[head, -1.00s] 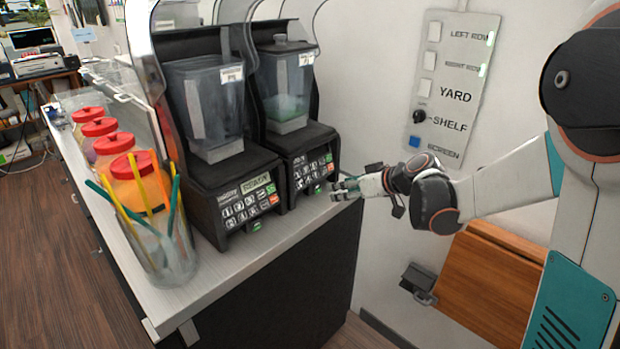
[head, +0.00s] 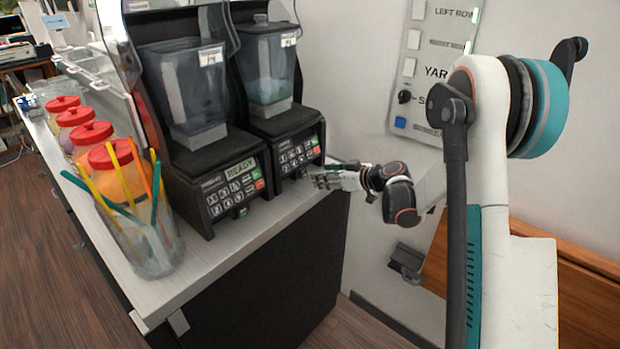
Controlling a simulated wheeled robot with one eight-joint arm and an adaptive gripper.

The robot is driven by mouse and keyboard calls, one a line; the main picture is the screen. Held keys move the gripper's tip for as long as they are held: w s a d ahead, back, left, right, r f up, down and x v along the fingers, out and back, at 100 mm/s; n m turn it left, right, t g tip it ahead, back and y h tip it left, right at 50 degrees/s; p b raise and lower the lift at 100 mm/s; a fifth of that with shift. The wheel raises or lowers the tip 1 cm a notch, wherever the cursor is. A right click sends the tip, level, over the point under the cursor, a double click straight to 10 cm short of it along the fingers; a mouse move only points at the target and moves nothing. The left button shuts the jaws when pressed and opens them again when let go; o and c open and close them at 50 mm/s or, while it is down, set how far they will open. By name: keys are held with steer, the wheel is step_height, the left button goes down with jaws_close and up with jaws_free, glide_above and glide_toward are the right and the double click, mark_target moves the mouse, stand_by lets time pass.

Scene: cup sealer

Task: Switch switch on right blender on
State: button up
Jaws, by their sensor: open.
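The right blender (head: 280,125) has a dark base, a clear jar with pale green contents, and a keypad front (head: 297,153) facing me. Its small switch (head: 303,172) is low on the front, partly hard to make out beside my fingertips. My gripper (head: 318,178) is open, at the counter's right end, just to the right of that switch. I cannot tell whether a finger touches it. The left blender (head: 205,140) stands beside it with an empty-looking jar, a lit display reading READY and its own low switch (head: 241,211).
A glass of colored straws (head: 145,235) and several red-lidded jars (head: 110,170) line the counter's left side. A wall panel (head: 410,85) with switches is behind my arm. A wooden fold-down board (head: 570,285) is at right. Bare counter (head: 225,250) lies in front of the blenders.

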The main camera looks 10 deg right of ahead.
mark_target(304, 175)
steer(key=b+x, duration=0.1)
steer(key=x, duration=0.6)
steer(key=shift+w+a, duration=0.1)
steer(key=shift+w, duration=0.05)
steer(key=shift+c, duration=0.2)
steer(key=c, duration=1)
